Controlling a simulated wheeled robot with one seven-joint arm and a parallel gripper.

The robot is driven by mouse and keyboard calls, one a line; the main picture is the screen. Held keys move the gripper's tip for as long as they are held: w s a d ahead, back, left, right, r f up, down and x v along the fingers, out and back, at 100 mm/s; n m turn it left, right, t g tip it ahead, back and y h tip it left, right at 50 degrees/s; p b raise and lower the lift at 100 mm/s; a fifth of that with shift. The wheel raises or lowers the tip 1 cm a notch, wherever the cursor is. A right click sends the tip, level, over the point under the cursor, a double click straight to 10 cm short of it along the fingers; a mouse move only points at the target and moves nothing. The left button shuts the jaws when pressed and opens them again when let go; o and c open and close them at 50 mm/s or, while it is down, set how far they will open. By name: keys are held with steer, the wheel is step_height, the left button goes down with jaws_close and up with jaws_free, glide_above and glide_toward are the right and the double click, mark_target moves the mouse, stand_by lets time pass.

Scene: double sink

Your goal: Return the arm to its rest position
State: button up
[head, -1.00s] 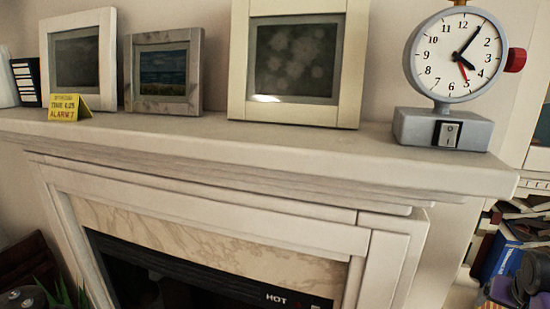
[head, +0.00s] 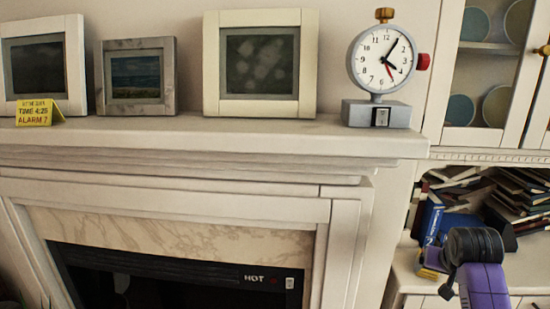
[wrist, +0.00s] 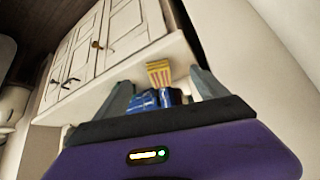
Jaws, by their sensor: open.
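My gripper (wrist: 163,88) shows in the wrist view as two grey fingers spread apart beyond the purple wrist body. A blue thing (wrist: 150,100) and a yellow striped thing (wrist: 159,73) appear between the fingers in the picture. They look like background beyond the fingertips, with no visible grip on them. In the head view, my purple and black arm part (head: 484,284) is at the lower right, in front of the cabinet with books. The fingers cannot be made out there.
A mantel (head: 220,140) carries picture frames, a yellow sign (head: 38,113) and a clock (head: 383,62) on a grey base. White cabinet doors (wrist: 112,38) show in the wrist view.

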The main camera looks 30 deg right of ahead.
steer(key=w+a+r+n+t+h, duration=0.1)
steer(key=w+a+r+t+h, duration=0.2)
steer(key=w+r+t, duration=0.25)
steer(key=s+a+f+n+t, duration=0.1)
steer(key=s+a+f+t, duration=0.15)
steer(key=a, duration=0.75)
steer(key=s+a+f+n+t, duration=0.1)
steer(key=s+a+n+t, duration=0.2)
steer(key=a, duration=0.6)
steer(key=s+a+f+n+y, duration=0.1)
steer(key=s+a+y, duration=0.3)
steer(key=s+a, duration=0.6)
steer(key=s+a+f+n+y, duration=0.1)
steer(key=s+a+n+y, duration=0.3)
steer(key=s+a, duration=0.7)
steer(key=s, duration=0.7)
steer(key=shift+s+a+g+y, duration=0.2)
steer(key=shift+s+g+y, duration=0.15)
steer(key=shift+g+y, duration=0.05)
steer(key=shift+o, duration=0.5)
steer(key=shift+f, duration=0.1)
